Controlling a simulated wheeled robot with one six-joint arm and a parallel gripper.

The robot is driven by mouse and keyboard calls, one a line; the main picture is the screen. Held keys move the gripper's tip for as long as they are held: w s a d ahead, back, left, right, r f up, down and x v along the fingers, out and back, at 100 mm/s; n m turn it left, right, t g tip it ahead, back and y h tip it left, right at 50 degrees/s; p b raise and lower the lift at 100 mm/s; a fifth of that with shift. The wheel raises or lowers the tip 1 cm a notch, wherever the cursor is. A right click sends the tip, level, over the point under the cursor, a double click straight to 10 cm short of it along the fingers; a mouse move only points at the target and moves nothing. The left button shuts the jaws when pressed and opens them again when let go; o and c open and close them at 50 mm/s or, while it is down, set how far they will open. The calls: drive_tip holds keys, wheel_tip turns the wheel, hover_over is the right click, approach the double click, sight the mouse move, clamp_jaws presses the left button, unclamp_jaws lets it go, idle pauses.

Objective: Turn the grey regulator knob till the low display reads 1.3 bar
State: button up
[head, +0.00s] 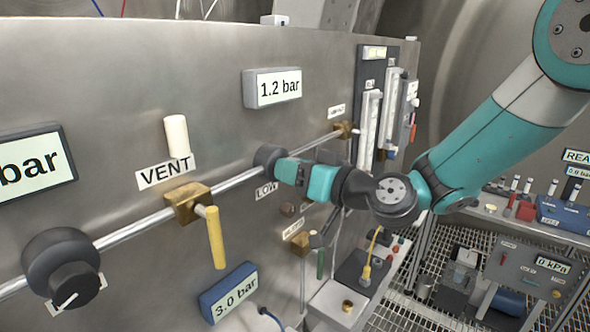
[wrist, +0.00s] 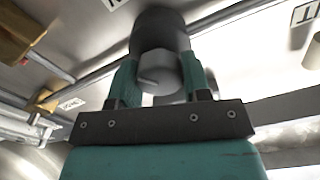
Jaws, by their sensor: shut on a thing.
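The grey regulator knob (wrist: 160,72) sits between the two teal fingers of my gripper (wrist: 158,85) in the wrist view, and the fingers are shut on it. In the head view my gripper (head: 290,171) reaches the dark round regulator body (head: 268,160) on the pipe from the right, and hides most of the knob. A "LOW" label (head: 266,190) is just below the regulator. The low display (head: 272,87) above it reads 1.2 bar.
A brass valve (head: 187,202) with a yellow handle (head: 214,238) is on the pipe to the left, under the "VENT" label (head: 165,172). A black knob (head: 70,283) is at the far left. Flow tubes (head: 370,125) stand behind my arm.

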drive_tip(key=shift+m+b, duration=0.55)
drive_tip(key=shift+m, duration=0.75)
drive_tip(key=o, duration=0.9)
drive_tip(key=shift+d, duration=0.1)
drive_tip(key=shift+b+v, duration=4.85)
drive_tip(key=shift+v, duration=3.8)
